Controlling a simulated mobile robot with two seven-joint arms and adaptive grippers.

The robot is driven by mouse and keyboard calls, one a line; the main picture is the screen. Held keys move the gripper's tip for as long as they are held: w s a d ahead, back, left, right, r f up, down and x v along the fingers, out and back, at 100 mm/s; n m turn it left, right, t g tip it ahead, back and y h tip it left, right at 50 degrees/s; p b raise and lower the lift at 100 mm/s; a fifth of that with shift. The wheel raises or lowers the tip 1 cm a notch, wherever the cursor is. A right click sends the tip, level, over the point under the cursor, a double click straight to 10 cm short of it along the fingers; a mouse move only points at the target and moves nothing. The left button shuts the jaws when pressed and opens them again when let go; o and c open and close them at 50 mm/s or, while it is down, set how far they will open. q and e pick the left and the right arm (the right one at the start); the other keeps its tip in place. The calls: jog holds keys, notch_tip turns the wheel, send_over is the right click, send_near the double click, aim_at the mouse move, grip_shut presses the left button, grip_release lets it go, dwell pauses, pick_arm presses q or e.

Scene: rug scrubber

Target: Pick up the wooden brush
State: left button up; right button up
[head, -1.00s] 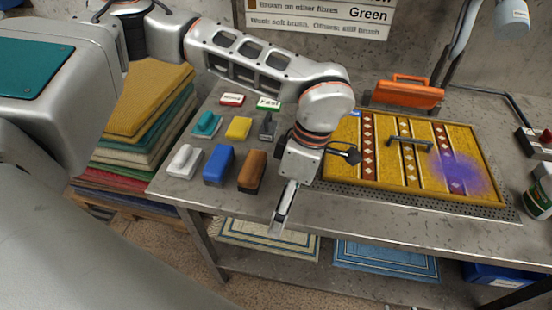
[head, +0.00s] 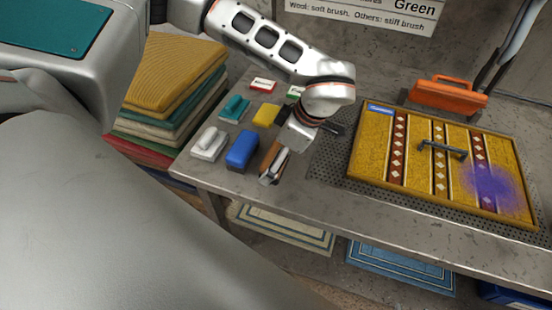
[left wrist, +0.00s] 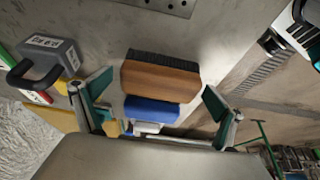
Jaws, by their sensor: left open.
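The wooden brush (head: 267,157) lies on the metal table beside the blue block, partly hidden by my left gripper (head: 273,172) in the head view. In the left wrist view the brush (left wrist: 160,82) shows a brown body with dark bristles along one side. It appears between the two spread fingers, with a visible gap on each side. My left gripper is open and empty, close to the brush. My right gripper is not in view.
A blue block (head: 242,151) is just left of the brush, with white (head: 209,144), teal (head: 234,108) and yellow (head: 266,115) ones nearby. A yellow patterned rug (head: 370,150) lies on the right. An orange case (head: 448,96) stands behind it. Stacked rugs (head: 170,80) are at left.

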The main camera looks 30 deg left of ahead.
pick_arm(q)
jog(key=shift+f, duration=0.2)
jog(key=c, duration=1.3)
jog(key=shift+o, duration=0.2)
jog(key=shift+r, duration=0.15)
notch_tip(320, 180, up, 20)
jog(key=shift+p, duration=0.4)
jog(key=o, duration=0.3)
jog(key=shift+c, duration=0.8)
